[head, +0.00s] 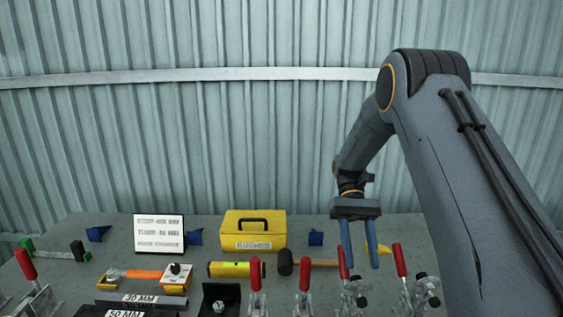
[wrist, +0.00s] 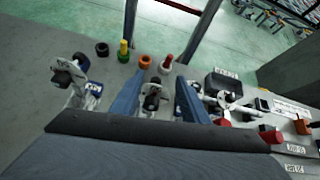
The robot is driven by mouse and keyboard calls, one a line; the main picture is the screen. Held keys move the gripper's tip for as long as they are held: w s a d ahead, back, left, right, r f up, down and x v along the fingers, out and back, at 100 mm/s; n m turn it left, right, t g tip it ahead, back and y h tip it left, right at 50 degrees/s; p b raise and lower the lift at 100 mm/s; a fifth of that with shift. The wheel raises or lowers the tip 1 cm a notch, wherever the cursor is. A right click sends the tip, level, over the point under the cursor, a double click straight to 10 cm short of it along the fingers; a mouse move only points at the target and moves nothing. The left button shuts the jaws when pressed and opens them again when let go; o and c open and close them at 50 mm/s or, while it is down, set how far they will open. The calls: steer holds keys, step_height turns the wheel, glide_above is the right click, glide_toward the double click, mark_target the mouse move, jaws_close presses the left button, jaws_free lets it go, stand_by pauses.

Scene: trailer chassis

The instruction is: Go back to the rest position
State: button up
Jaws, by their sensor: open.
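My gripper (head: 360,245) hangs down from my arm at the right of the head view, above the back right part of the table (head: 200,232). Its two blue fingers are apart and nothing shows between them that is held. In the wrist view my gripper (wrist: 158,95) has its fingers spread, with a toggle clamp (wrist: 152,98) seen between and beyond them. In the head view a yellow item (head: 380,249) shows partly behind the fingers.
Red-handled toggle clamps (head: 401,262) line the front of the table. A yellow box (head: 255,230), a sign (head: 158,234), a hammer (head: 286,262) and a yellow cylinder (head: 232,269) stand or lie behind them. A corrugated wall (head: 200,140) closes the back. The air above the table's left is clear.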

steer(key=shift+s+a+t, duration=0.15)
steer(key=shift+s+t, duration=0.15)
steer(key=shift+s, duration=0.05)
steer(key=s+t, duration=0.2)
steer(key=t, duration=0.1)
steer(key=shift+s+f, duration=0.1)
steer(key=shift+s, duration=0.1)
steer(key=s+r+m+t, duration=0.1)
steer(key=s+m+t, duration=0.1)
steer(key=s+t, duration=0.75)
step_height(320, 180, down, 12)
steer(key=g+b, duration=0.1)
steer(key=b, duration=0.9)
steer(key=shift+w, duration=0.25)
